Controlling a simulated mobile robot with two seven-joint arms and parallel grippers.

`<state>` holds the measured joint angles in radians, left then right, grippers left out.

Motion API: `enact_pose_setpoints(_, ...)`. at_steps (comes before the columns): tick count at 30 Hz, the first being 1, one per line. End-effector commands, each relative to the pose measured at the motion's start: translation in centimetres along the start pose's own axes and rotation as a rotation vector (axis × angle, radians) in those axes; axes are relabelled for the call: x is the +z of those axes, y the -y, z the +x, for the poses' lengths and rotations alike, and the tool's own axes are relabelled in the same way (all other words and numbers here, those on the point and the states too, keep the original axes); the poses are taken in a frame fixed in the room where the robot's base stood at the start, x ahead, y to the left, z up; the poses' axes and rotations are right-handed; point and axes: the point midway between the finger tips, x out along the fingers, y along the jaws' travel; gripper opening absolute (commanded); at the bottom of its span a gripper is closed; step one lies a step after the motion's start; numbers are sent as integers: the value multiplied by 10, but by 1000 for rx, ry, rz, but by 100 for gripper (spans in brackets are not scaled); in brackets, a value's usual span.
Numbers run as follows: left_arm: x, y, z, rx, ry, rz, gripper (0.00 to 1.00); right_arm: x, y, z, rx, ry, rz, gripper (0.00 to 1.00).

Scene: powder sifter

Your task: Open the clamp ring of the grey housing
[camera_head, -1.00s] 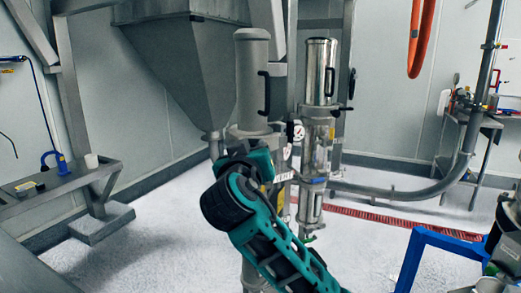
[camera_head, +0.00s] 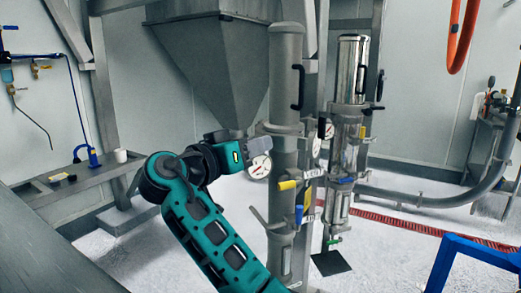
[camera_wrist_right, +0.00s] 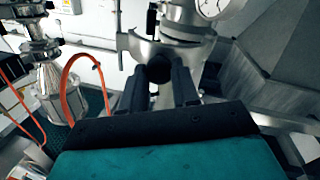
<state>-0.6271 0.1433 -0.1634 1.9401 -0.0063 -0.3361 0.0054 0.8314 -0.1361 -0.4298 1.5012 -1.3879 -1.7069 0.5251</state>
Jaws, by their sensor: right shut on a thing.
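The grey housing (camera_head: 287,75) is an upright matte cylinder with a black side handle. Its clamp ring (camera_head: 283,128) runs round the lower end of that cylinder. I cannot tell whether the ring stands open. My right gripper (camera_head: 246,139) is at the ring's left side, by a round gauge. In the right wrist view the ring (camera_wrist_right: 192,51) is just beyond the fingers of the right gripper (camera_wrist_right: 161,84). They are shut on a dark, rounded piece (camera_wrist_right: 160,67) at the ring, probably its handle. The fingers partly hide it. My left gripper is not in view.
A shiny steel filter column (camera_head: 352,70) stands close to the right of the housing. A large grey hopper (camera_head: 215,70) is behind it. A pressure gauge (camera_head: 259,166) sits beside the gripper. A bench (camera_head: 85,180) is at left and a blue frame (camera_head: 470,255) at lower right.

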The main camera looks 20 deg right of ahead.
Motion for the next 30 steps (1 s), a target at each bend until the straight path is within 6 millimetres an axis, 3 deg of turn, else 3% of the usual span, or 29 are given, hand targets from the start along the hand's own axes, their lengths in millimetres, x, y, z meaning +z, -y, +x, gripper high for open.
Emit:
enact_pose_setpoints(13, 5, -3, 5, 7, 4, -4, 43, -7, 18, -10, 180, 57, 1, 0)
enact_pose_setpoints(30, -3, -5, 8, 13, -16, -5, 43, -12, 34, -16, 318, 103, 2, 0)
